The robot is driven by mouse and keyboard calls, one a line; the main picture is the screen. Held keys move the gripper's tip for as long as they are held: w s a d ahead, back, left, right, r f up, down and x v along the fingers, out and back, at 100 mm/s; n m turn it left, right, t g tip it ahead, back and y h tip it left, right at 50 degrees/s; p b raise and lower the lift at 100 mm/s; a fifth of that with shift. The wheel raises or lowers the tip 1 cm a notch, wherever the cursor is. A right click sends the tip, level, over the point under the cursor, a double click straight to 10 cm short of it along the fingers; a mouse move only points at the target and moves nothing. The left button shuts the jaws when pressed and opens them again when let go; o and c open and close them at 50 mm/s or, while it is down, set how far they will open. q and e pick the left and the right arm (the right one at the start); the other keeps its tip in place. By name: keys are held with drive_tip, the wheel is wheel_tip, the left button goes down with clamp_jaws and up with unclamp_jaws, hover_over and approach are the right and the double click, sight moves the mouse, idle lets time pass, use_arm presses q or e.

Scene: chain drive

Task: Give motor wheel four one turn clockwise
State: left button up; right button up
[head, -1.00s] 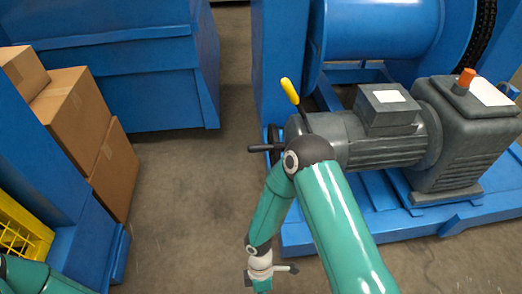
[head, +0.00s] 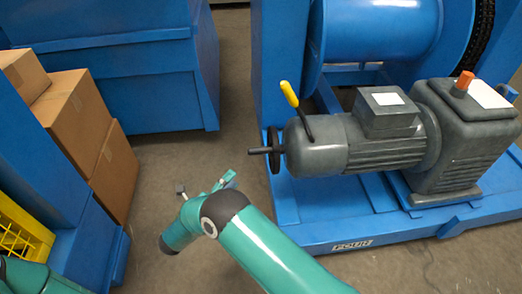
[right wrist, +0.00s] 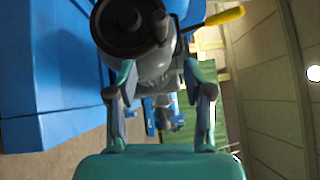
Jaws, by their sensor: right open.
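The motor wheel (head: 273,151) is a dark handwheel on the left end of the grey motor (head: 335,145), with a thin dark handle (head: 260,151) sticking out to the left. In the right wrist view the wheel (right wrist: 122,28) is at the top, face on, with its handle (right wrist: 161,25) at its right side. My right gripper (head: 206,185) is open and empty, to the left of the wheel and lower in the head view. In the right wrist view its fingers (right wrist: 159,78) stand apart below the wheel, touching nothing that I can make out. My left gripper is out of view.
A lever with a yellow grip (head: 290,94) rises from the motor just above the wheel. The blue base frame (head: 400,230) lies beneath the motor. Cardboard boxes (head: 85,110) and a yellow crate (head: 22,235) stand at left. Grey floor between is clear.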

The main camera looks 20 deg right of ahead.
sight(261, 151)
drive_tip(key=p+x, duration=0.1)
drive_tip(key=x, duration=1.3)
drive_tip(key=shift+w+d, duration=0.1)
drive_tip(key=shift+d, duration=0.25)
drive_tip(key=shift+c, duration=0.2)
clamp_jaws()
